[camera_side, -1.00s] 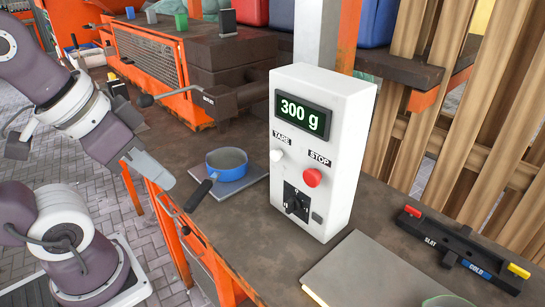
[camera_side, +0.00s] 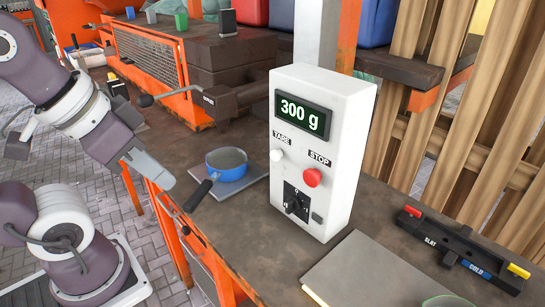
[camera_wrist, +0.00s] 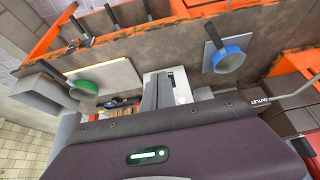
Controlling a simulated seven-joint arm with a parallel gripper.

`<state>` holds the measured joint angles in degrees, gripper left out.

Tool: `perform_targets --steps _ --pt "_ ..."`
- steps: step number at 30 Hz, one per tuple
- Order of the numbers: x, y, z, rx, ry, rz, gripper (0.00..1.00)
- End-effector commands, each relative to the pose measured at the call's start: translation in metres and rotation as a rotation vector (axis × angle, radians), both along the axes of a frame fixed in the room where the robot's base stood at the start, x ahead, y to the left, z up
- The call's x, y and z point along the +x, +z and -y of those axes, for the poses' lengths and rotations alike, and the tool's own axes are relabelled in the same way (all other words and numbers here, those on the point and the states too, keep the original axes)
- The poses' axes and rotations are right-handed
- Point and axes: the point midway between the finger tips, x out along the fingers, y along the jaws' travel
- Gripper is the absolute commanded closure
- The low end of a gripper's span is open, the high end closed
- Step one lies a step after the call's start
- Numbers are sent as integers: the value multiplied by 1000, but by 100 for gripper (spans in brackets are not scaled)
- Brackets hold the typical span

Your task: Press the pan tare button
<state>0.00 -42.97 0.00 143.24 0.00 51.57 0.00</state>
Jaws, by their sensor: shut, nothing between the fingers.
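A white control box (camera_side: 345,130) stands on the bench in the side view, its display (camera_side: 302,116) reading 300 g. A small white button (camera_side: 276,155) sits under the TARE label. A red button (camera_side: 313,178) sits under the STOP label. A blue pan (camera_side: 228,165) rests on a flat grey plate (camera_side: 257,177) left of the box. My gripper (camera_side: 165,178) is shut and empty, left of the pan and apart from the box. In the wrist view the shut fingers (camera_wrist: 158,80) cover part of the white box (camera_wrist: 182,87); the tare button cannot be made out there.
A dark rotary knob (camera_side: 296,203) is low on the box. The pan's black handle (camera_side: 198,195) points toward the bench's front edge. A green pan (camera_wrist: 85,88) shows in the wrist view.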

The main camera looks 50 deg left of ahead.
Motion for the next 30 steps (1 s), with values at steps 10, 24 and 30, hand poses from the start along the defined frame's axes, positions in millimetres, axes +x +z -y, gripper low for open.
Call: perform_targets --steps 10,24,30 --pt "-8 -31 -11 139 -169 -230 100" --pt "6 -85 -102 1115 -1193 -1322 100" --pt "71 -87 -92 1658 -1554 -1733 100"
